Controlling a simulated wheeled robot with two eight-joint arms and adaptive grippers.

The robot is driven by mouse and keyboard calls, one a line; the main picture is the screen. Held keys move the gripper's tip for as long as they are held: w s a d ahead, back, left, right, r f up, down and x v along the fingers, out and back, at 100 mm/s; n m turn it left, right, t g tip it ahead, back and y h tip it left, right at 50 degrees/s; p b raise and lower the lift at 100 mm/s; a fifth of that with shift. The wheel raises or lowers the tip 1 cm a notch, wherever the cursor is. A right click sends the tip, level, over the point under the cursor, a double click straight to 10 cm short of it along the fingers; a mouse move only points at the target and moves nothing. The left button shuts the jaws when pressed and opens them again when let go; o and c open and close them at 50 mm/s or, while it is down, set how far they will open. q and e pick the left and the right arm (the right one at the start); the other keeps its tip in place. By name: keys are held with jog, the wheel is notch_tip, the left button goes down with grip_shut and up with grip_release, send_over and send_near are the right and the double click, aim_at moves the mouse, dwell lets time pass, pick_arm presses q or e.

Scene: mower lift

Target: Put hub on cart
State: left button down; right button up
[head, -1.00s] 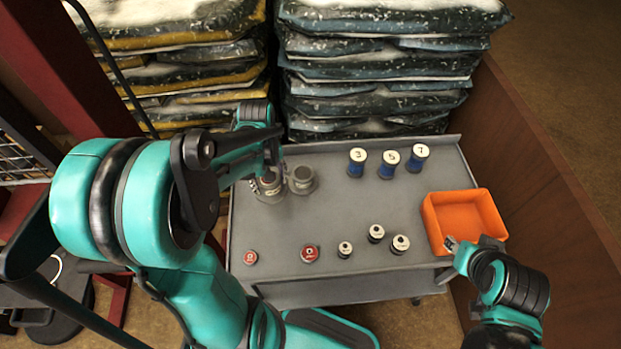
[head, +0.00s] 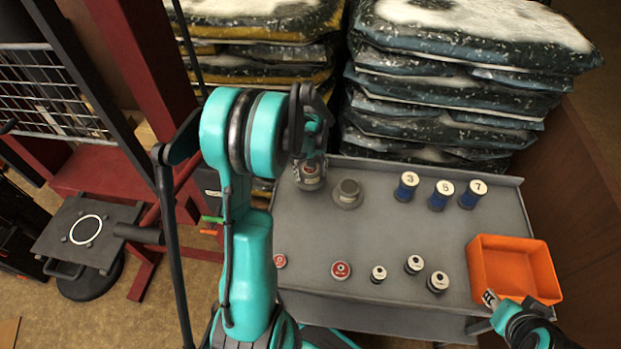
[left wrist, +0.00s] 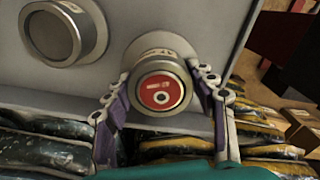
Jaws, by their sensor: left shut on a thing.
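A grey cylindrical hub (head: 308,178) with a wide round base is at the back left corner of the grey cart (head: 385,235). In the left wrist view this hub (left wrist: 168,47) shows a red disc on its end, facing the camera. My left gripper (head: 314,153) is shut on it, with one finger on each side in the left wrist view (left wrist: 160,92). The hub seems to stand on the cart top; any small gap is hidden. A second grey hub (head: 347,193) stands just right of it. My right gripper (head: 490,298) is beside the orange bin; its jaws are too small to read.
Blue numbered cylinders (head: 406,186) stand along the cart's back. Red discs (head: 341,271) and small black-and-white cylinders (head: 414,264) stand near the front. The orange bin (head: 512,268) is at the right. Stacked bags (head: 450,80) rise behind. A black plate (head: 84,236) sits left, near a red frame.

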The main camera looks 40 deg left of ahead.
pick_arm(q)
jog(key=shift+f+b, duration=0.45)
jog(key=shift+f, duration=1.15)
jog(key=c, duration=0.5)
grip_release()
jog(key=shift+c, duration=0.2)
